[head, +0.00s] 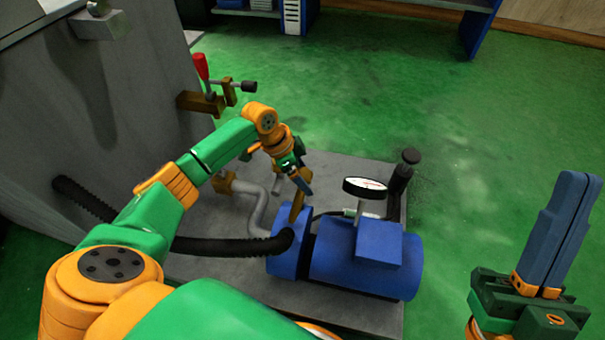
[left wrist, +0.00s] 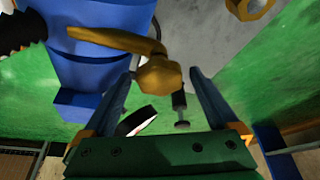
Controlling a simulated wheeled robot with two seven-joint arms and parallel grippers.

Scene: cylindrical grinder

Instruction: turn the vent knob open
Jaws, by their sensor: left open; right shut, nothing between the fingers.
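A brass-coloured faceted knob (left wrist: 159,76), which looks like the vent knob, sits at the end of a brass arm above the blue pump (head: 362,257). The brass arm (head: 297,207) shows in the head view, but the knob there is mostly hidden by my gripper. My left gripper (head: 301,181) is open over it. In the left wrist view the knob appears between the fingertips, with a gap on each side; I cannot tell its depth between them. My right gripper (head: 562,230) is shut and empty, pointing up, far from the pump.
A black corrugated hose (head: 215,246) runs to the pump. A red-handled clamp (head: 203,75) is on the grey machine wall. Green floor is clear to the right.

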